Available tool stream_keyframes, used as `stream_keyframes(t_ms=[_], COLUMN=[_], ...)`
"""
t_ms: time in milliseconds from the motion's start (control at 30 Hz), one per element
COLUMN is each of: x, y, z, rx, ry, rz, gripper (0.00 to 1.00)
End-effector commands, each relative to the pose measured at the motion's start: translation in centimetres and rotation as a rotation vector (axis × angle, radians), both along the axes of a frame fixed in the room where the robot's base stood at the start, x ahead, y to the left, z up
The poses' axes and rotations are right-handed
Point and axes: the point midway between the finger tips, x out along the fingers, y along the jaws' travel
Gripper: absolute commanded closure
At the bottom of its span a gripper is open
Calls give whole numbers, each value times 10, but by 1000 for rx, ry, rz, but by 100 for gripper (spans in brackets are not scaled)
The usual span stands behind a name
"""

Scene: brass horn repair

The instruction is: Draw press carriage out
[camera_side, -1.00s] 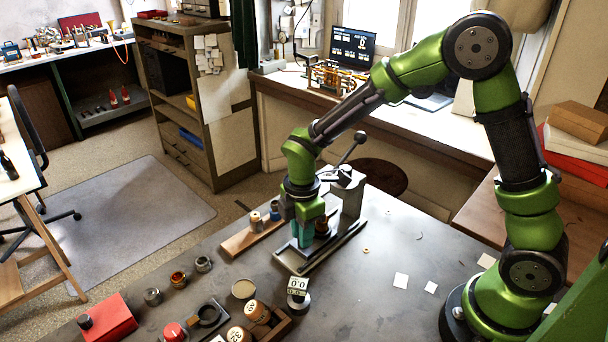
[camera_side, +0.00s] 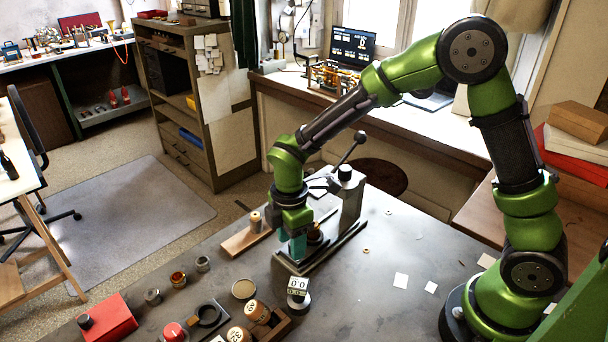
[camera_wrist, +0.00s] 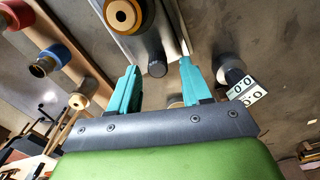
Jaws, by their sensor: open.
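The press (camera_side: 350,200) stands on the grey bench with its ball-ended lever raised. Its carriage sits on dark rails (camera_side: 335,246) running toward the lower left. In the wrist view, the carriage (camera_wrist: 148,45) is a grey plate bearing a round wood-coloured part with a dark centre (camera_wrist: 122,13). A dark round knob (camera_wrist: 157,68) is at its near end. My gripper (camera_side: 298,252) is low at the front end of the rails. In the wrist view, its open teal fingers stand either side of the knob, with visible gaps. The side view hides the knob.
A wooden rack (camera_side: 247,238) with spools lies left of the press. A small numbered gauge (camera_side: 298,290) stands just in front of the rails. Ahead lie a box of round pieces (camera_side: 272,328) and a red block (camera_side: 108,318). The bench right of the press is mostly clear.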

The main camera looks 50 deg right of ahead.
Motion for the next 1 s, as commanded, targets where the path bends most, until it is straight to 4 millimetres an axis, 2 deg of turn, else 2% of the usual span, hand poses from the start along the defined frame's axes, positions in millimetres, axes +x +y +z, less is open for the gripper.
stream_keyframes(t_ms=[167,500,700,833,1000], x=[1,2,0,1,0], y=[0,0,1,1,1], z=[20,101,142,159,168], rx=[2,2,2,1,2], ry=[-6,-9,-5,-3,-1], rz=[-2,-1,0,1,2], gripper=[52,52,52,52,52])
